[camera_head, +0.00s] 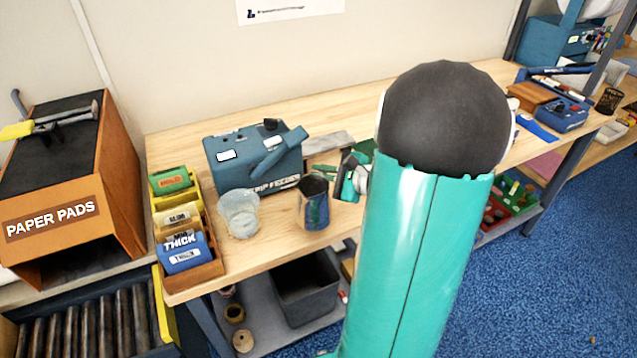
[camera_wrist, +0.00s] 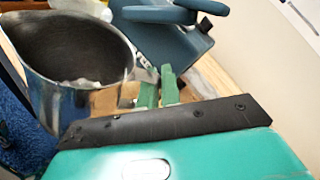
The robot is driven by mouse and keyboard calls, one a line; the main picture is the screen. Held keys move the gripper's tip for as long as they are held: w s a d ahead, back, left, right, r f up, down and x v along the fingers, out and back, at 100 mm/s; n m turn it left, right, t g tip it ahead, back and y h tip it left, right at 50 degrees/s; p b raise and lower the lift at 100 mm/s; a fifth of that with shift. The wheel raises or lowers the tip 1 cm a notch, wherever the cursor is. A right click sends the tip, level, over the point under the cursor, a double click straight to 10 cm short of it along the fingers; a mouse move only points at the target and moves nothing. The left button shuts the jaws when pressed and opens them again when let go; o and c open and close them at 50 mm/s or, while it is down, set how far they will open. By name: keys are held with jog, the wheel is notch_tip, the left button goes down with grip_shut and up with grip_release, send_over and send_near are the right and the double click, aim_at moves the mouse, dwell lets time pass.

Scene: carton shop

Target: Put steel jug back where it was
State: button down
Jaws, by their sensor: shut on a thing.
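The steel jug (camera_head: 314,204) is a shiny metal vessel at the front part of the wooden bench, right of a clear container. I cannot tell whether the jug's base touches the bench. My arm hides the bench to the right.
A blue strip feeder machine (camera_head: 255,158) stands behind the jug. A clear container (camera_head: 240,213) is close on its left. A grey bin (camera_head: 306,288) is on the shelf below.

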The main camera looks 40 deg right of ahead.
aim_at(321, 183)
jog(key=shift+w+d+f, duration=0.2)
jog(key=shift+w+f, duration=0.55)
jog(key=shift+f, duration=1.75)
jog(key=shift+f, duration=0.1)
jog(key=c, duration=1.6)
grip_release()
jog(key=shift+s+d, duration=0.15)
jog(key=v, duration=1.1)
jog(key=shift+s, duration=0.25)
